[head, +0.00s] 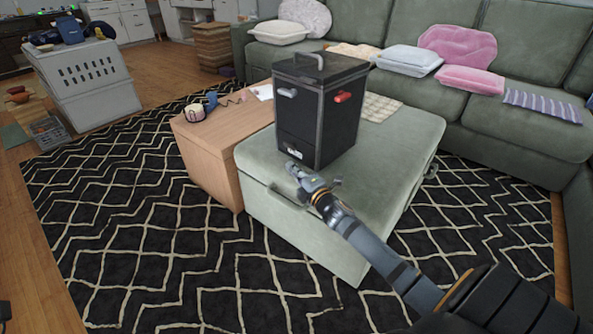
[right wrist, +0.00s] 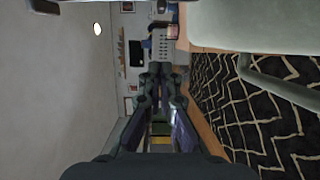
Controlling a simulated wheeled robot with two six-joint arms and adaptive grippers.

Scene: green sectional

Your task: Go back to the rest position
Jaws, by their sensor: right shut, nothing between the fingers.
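My right gripper (head: 293,168) is in front of the green ottoman (head: 300,236) in the head view, near the foot of a black box (head: 318,118) on top of it. It is shut and empty. In the right wrist view its fingers (right wrist: 160,78) lie close together, with the room turned sideways behind them. My right arm comes in from the lower right. My left gripper does not show in either view.
A wooden box table (head: 207,155) stands left of the ottoman. A green sectional sofa (head: 407,95) with pillows runs along the back and right. A white crate (head: 90,85) stands at the left. The patterned rug (head: 120,220) is clear at the front left.

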